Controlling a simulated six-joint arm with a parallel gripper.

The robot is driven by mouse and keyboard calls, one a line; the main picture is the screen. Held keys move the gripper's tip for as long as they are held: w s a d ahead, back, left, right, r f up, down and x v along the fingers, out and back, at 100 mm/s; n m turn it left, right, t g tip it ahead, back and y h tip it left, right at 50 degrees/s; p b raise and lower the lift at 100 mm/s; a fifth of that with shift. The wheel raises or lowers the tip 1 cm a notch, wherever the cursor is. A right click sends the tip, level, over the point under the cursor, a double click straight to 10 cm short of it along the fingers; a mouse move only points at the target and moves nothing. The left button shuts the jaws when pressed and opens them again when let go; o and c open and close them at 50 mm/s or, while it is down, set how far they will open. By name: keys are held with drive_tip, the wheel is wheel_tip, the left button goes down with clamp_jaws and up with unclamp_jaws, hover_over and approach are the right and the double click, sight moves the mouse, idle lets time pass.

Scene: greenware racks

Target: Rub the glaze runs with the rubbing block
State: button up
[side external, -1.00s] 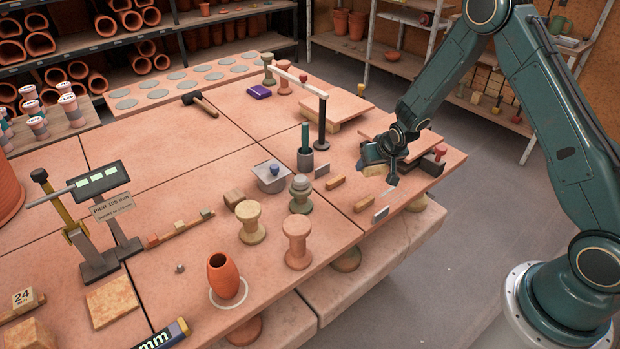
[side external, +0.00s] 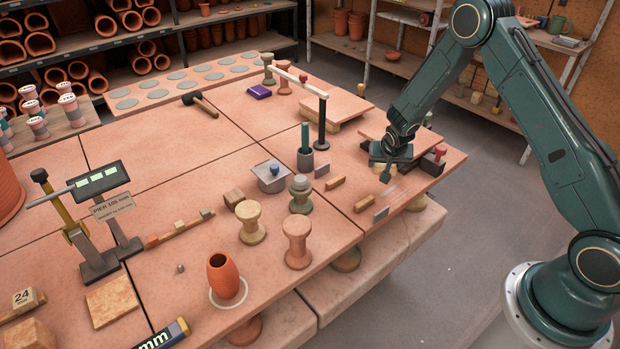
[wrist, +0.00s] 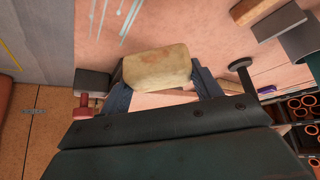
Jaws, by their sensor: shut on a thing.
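My gripper (side external: 386,166) is low over the right end of the table in the side view. In the wrist view my gripper (wrist: 161,84) is shut on the beige rubbing block (wrist: 157,66), with a finger at each end of it. The block is mostly hidden by the gripper in the side view. The glaze runs (wrist: 131,18) are thin pale blue-white streaks on the pinkish surface, ahead of the block and apart from it in the wrist view. They show faintly beside the gripper in the side view. I cannot tell whether the block touches the surface.
A dark block with a red knob (side external: 437,155) is close at the gripper's right. A black post (side external: 322,125) with a pale bar stands to the left. The table edge is near.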

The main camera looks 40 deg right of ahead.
sight(390, 182)
wheel_tip(390, 182, down, 6)
drive_tip(key=shift+r, duration=0.15)
drive_tip(key=shift+s+f, duration=0.2)
drive_tip(key=shift+f, duration=0.05)
drive_tip(key=shift+s, duration=3.45)
drive_tip(key=shift+s+d, duration=0.1)
drive_tip(key=shift+d, duration=1)
drive_tip(key=shift+w+a, duration=0.15)
drive_tip(key=shift+w, duration=3.35)
drive_tip(key=shift+w+d, duration=0.3)
drive_tip(key=shift+d, duration=0.55)
drive_tip(key=shift+s+d, duration=0.2)
drive_tip(key=shift+s, duration=3.45)
drive_tip(key=shift+s+r, duration=0.15)
wheel_tip(390, 182, up, 8)
drive_tip(key=shift+a, duration=0.15)
